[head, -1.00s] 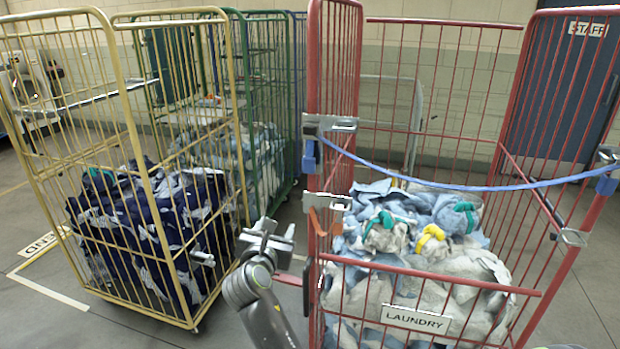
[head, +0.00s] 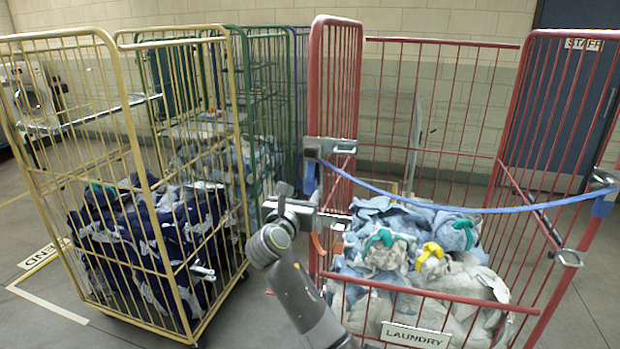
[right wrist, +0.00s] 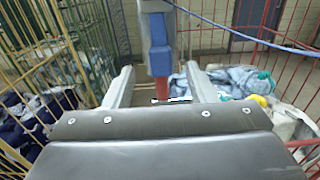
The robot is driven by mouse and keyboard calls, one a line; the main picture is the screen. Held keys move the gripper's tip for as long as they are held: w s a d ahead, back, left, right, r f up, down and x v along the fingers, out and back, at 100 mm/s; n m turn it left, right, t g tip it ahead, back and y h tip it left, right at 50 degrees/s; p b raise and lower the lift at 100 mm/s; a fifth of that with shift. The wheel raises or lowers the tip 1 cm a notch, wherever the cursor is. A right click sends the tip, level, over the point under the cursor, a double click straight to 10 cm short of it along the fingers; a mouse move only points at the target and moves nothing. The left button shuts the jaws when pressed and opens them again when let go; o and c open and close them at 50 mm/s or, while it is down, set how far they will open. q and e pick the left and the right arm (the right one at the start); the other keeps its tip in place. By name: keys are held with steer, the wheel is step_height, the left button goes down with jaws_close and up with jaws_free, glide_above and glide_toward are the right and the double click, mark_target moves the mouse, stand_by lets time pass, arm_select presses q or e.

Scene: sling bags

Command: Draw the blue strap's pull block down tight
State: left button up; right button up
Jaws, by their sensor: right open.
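The blue strap (head: 450,206) hangs slack in a shallow curve across the open front of the red cage cart (head: 422,273). It runs from a silver buckle (head: 332,146) on the left post to the right post. The blue pull block (head: 309,177) hangs below that buckle. My right gripper (head: 298,196) is open, just below and left of the block in the head view. In the right wrist view the block (right wrist: 159,58) appears between and beyond the two open fingers (right wrist: 160,88); contact cannot be told. My left gripper is not in view.
A lower buckle with an orange strap (head: 316,245) sits on the same red post, near my right gripper. Blue and white laundry (head: 385,225) fills the red cart. A yellow cage cart (head: 130,190) with dark blue laundry stands left. Some floor shows between the carts.

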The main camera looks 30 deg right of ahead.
mark_target(309, 184)
steer(key=p+x, duration=0.1)
steer(key=x, duration=0.6)
steer(key=shift+w+d, duration=0.15)
steer(key=shift+f, duration=0.1)
jaws_close()
